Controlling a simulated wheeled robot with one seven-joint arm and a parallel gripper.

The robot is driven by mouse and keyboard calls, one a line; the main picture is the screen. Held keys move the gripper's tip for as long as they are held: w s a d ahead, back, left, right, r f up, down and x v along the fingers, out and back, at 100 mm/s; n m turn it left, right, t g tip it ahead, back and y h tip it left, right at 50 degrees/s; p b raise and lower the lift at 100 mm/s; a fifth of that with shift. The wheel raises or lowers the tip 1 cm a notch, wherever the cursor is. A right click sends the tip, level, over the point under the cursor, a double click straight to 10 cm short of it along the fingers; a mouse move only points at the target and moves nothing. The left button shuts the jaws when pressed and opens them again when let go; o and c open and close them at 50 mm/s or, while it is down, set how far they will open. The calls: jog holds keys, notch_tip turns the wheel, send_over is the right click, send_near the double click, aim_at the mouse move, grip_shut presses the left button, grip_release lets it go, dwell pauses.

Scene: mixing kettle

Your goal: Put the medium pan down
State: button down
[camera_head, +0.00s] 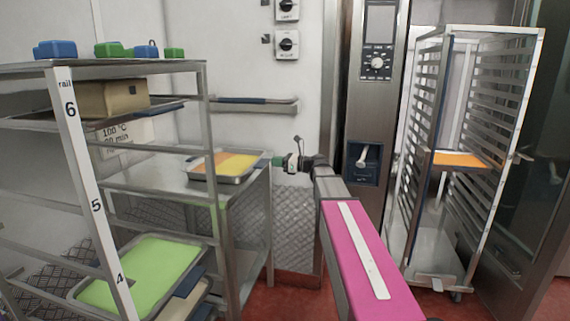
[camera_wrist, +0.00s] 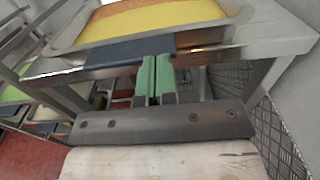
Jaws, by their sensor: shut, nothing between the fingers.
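A shallow metal pan (camera_head: 228,179) with yellow and orange contents lies flat on the steel shelf at mid-left. I take it to be the medium pan. In the wrist view its near wall (camera_wrist: 150,37) crosses the top, with a dark blue flap (camera_wrist: 118,54) in front of it. My gripper (camera_head: 271,161) is just right of the pan. In the wrist view its green fingers (camera_wrist: 155,62) are together and empty, with their tips close to the flap. I cannot tell whether they touch it.
The steel shelf (camera_head: 152,176) has its front edge and leg close to my gripper. A rack post marked with rail numbers (camera_head: 88,190) stands at left, with a green-filled tray (camera_head: 150,272) low down. A tall slotted trolley (camera_head: 425,125) stands at right, holding an orange-topped tray (camera_head: 460,159).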

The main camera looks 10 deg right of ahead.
jog(key=shift+w+a, duration=0.1)
jog(key=shift+a, duration=0.15)
jog(key=x, duration=1.1)
jog(key=shift+a, duration=0.15)
jog(key=shift+d, duration=0.25)
jog(key=v, duration=1.3)
jog(key=shift+d, duration=0.2)
